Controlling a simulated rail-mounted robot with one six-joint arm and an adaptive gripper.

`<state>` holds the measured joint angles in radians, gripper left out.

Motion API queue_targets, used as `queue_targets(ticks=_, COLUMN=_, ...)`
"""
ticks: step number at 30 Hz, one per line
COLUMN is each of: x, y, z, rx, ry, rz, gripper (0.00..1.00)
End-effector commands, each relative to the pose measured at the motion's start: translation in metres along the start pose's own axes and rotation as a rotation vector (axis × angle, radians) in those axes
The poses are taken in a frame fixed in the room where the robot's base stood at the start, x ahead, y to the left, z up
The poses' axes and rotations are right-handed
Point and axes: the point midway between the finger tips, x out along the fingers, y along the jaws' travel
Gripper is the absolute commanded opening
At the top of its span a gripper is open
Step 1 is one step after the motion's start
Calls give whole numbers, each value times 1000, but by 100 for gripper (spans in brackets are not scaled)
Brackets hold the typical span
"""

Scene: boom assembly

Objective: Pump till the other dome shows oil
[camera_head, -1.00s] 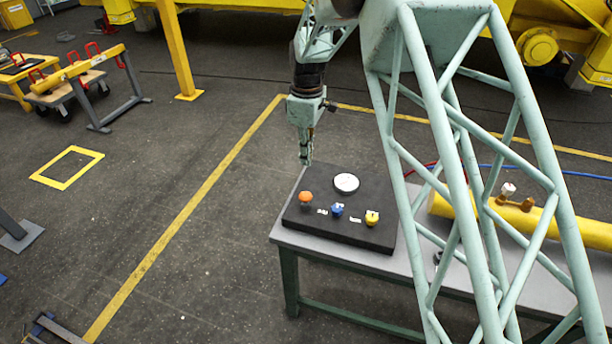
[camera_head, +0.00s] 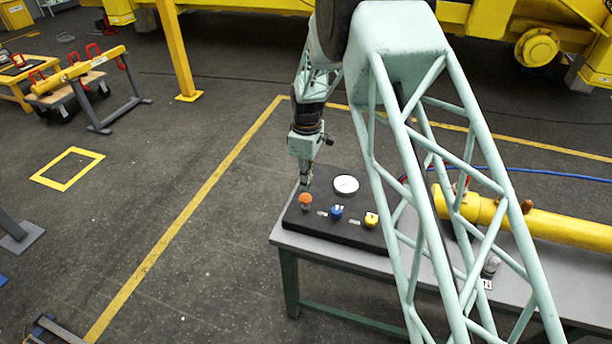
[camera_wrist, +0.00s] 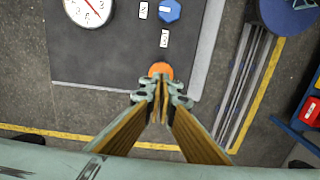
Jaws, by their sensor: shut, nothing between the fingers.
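A black control panel (camera_head: 340,237) lies on a grey bench and carries an orange button (camera_head: 305,199), a blue knob (camera_head: 337,210), a yellow knob (camera_head: 371,219) and a round white gauge (camera_head: 346,184). My gripper (camera_head: 306,184) is shut and empty, pointing down at the orange button. In the wrist view the fingertips (camera_wrist: 161,92) overlap the near edge of the orange button (camera_wrist: 160,70); I cannot tell whether they touch it. The gauge (camera_wrist: 88,10) there has a red needle. No oil dome is clearly visible.
A yellow cylinder (camera_head: 570,228) with a brown fitting (camera_head: 527,207) lies on the bench (camera_head: 385,262), partly behind my lattice arm. A small greyish object (camera_head: 491,264) sits near it, also partly hidden. A blue hose (camera_head: 560,174) runs behind. Floor left of the bench is clear.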

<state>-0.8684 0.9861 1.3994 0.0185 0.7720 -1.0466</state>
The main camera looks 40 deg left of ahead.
Motion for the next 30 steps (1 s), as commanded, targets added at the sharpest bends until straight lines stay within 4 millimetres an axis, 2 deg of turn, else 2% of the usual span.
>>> queue_targets(ticks=4, x=15, y=0, z=0, rx=0, ry=-1, rz=-1, gripper=0)
queue_targets(ticks=10, x=27, y=0, z=0, rx=0, ry=0, rz=0, gripper=0)
queue_targets(ticks=30, x=38, y=0, z=0, rx=0, ry=0, rz=0, gripper=0)
